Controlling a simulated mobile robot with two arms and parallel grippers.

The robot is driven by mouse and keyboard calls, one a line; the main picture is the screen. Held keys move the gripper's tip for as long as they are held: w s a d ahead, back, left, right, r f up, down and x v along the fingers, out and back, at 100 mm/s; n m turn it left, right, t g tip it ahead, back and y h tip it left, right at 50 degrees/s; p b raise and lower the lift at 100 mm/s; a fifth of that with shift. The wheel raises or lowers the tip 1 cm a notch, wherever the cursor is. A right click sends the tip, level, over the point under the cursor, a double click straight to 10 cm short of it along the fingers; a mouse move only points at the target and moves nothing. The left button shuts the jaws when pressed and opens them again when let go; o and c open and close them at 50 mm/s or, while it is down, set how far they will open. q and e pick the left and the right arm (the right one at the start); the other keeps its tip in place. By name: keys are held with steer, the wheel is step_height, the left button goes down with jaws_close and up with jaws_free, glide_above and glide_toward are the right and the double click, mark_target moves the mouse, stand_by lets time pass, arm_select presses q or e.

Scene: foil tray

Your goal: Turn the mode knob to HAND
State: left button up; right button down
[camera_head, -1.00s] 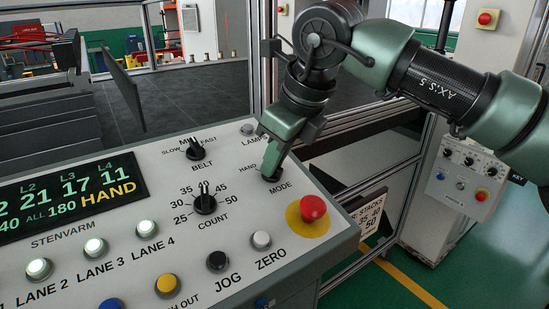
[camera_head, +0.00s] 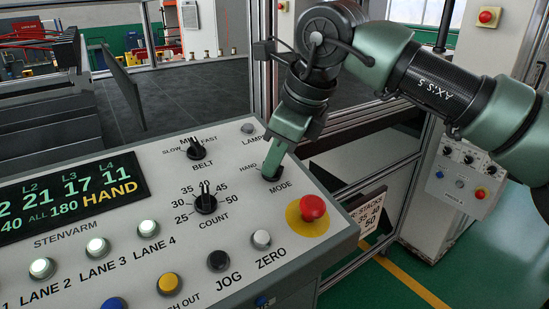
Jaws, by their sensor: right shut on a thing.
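The mode knob (camera_head: 272,175) is a small black knob at the right end of the light control panel (camera_head: 235,232), above the printed word MODE. The word HAND is printed to its upper left. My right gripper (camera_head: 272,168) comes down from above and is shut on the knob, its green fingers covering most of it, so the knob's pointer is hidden. The display (camera_head: 72,195) at the left of the panel reads HAND in yellow, beside green numbers. My left gripper does not show.
A red stop button (camera_head: 312,207) on a yellow disc stands close below the knob. The belt knob (camera_head: 196,149) and count knob (camera_head: 206,201) are to the left. Lit lane buttons and several coloured buttons line the front. A metal frame post stands behind my right arm.

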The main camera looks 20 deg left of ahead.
steer(key=c, duration=1.5)
jaws_free()
steer(key=b+v, duration=0.2)
steer(key=v, duration=0.5)
steer(key=shift+d+r, duration=0.1)
steer(key=shift+r, duration=0.25)
